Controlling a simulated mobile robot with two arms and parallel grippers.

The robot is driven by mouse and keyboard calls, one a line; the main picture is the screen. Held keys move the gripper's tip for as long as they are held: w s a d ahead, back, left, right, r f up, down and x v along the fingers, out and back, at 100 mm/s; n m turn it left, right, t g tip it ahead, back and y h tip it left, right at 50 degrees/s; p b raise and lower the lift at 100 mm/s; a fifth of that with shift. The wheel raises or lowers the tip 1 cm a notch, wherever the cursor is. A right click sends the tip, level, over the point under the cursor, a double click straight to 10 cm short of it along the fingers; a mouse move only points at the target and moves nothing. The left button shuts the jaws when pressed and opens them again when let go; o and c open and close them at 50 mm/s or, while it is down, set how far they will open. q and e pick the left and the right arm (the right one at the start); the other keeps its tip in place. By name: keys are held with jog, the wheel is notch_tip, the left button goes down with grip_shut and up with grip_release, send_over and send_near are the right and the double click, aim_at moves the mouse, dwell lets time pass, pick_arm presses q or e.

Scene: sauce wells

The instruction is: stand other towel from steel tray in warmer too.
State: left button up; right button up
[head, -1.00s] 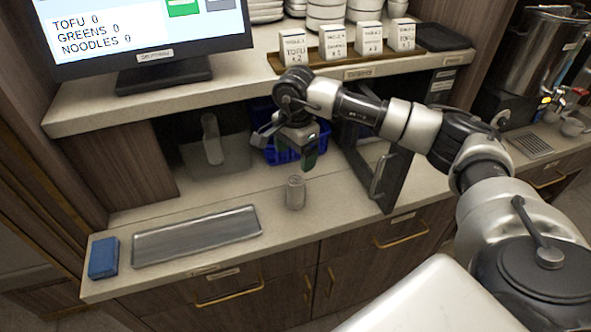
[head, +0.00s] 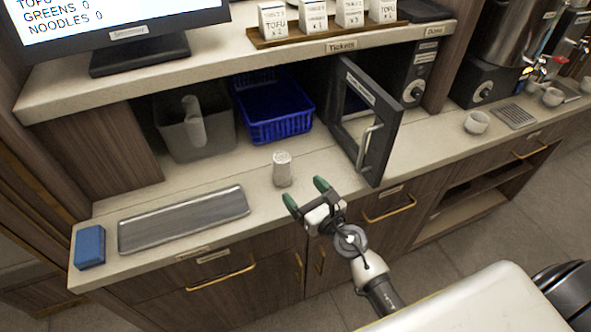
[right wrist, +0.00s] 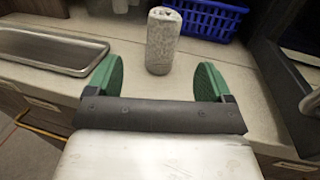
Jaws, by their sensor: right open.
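A pale rolled towel (head: 282,169) stands upright on the counter, right of the steel tray (head: 185,221). The steel tray lies flat and looks empty. The warmer's dark-framed door (head: 368,125) stands open at the right; the inside is mostly hidden from me. My right gripper (head: 306,194) is open and empty, just in front of the towel and apart from it. In the right wrist view the towel (right wrist: 161,42) stands beyond and between the green fingertips (right wrist: 157,78). My left gripper is not in view.
A blue basket (head: 275,112) and a grey bin (head: 210,135) with a pale upright object in it sit under the shelf. A blue block (head: 90,247) lies left of the tray. The open door juts over the counter near the towel. Cups stand at the far right.

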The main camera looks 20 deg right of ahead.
aim_at(287, 173)
jog(key=shift+d+f+m+h, duration=0.2)
jog(key=shift+d+m+h, duration=0.2)
jog(key=shift+d+h, duration=0.1)
jog(key=w, duration=0.2)
jog(key=w+a, duration=0.1)
jog(key=w, duration=0.2)
jog(key=shift+f, duration=0.1)
jog(key=w, duration=0.1)
jog(key=w+a, duration=0.1)
jog(key=w, duration=0.1)
jog(key=w+a, duration=0.1)
jog(key=w, duration=0.1)
jog(key=shift+w+f, duration=0.1)
jog(key=shift+f, duration=0.1)
jog(key=shift+r, duration=0.1)
jog(key=c, duration=1.1)
